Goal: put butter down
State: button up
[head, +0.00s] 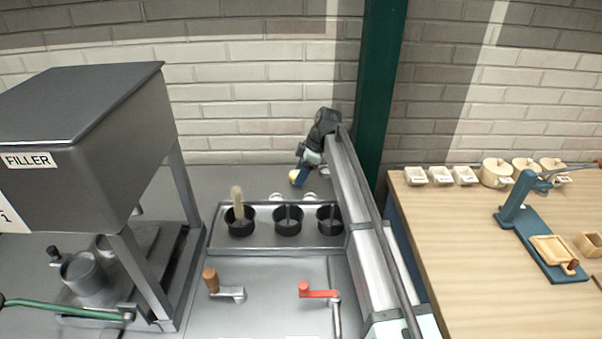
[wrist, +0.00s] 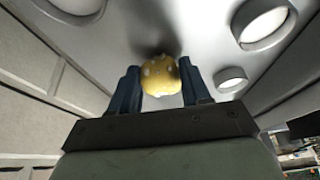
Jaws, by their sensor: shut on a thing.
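The butter (wrist: 161,77) is a rounded yellow lump with pale spots, seen in the wrist view between the two blue fingers of my gripper (wrist: 161,84). My gripper is shut on it. A dark shadow lies beside the butter on the grey surface (wrist: 150,20); I cannot tell whether the butter touches that surface. In the head view my gripper (head: 298,177) points down over the back of the grey counter, behind the tray of black cups. Only a small bit of yellow (head: 293,177) shows there beside the blue fingers.
Two round white-rimmed fittings (wrist: 265,22) (wrist: 231,79) are close to my gripper. The tray (head: 345,243) holds three black cups (head: 288,222). The filler (head: 90,130) stands left; a wooden table (head: 455,250) with small containers is right. The counter left of my gripper is clear.

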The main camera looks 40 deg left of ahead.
jog(key=shift+f, duration=0.1)
jog(key=o, duration=1)
jog(key=shift+o, duration=0.2)
jog(key=v, duration=1.2)
jog(key=shift+a, duration=0.1)
